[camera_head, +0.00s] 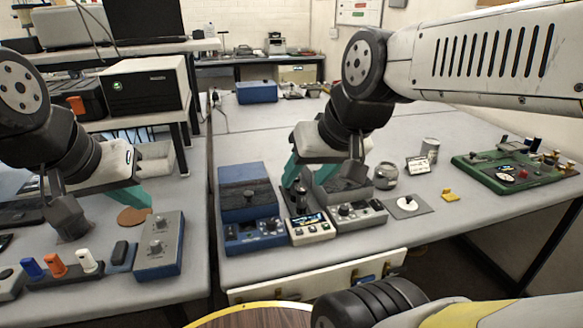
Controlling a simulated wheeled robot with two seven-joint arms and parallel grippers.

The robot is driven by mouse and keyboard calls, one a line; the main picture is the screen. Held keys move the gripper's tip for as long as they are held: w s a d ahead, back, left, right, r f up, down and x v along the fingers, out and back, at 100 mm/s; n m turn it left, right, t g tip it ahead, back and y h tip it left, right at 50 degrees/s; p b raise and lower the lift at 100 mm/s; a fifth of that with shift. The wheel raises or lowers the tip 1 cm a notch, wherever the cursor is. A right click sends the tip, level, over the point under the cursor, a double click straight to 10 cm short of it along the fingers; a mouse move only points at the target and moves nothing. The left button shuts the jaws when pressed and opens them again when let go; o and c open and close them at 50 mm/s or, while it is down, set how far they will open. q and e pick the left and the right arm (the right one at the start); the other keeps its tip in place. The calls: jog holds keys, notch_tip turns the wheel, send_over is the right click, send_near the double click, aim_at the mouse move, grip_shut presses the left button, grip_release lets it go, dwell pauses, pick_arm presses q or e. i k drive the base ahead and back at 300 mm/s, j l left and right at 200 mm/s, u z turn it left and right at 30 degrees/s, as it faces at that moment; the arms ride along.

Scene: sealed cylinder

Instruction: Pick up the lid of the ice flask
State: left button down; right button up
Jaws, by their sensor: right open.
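I cannot tell for certain which thing is the ice flask or its lid. A small rounded silver-grey pot (386,176) stands on the right table, and a taller metal can (430,150) stands behind it to the right. My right gripper (312,180) is open above the row of instruments, left of the pot and apart from it. Its teal finger points down near a small dark upright piece (299,197). My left gripper (102,205) is low over the left table. Its teal finger is near a flat brown disc (133,216); its opening is unclear.
Blue (251,225) and grey (348,210) instruments stand close together below my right gripper. A grey plate with a knob (408,206), a yellow piece (449,195) and a green board (514,171) lie right. A gap separates the tables. The right table's back middle is mostly clear.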

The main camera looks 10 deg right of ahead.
aim_at(407, 204)
jog(key=z, duration=1.35)
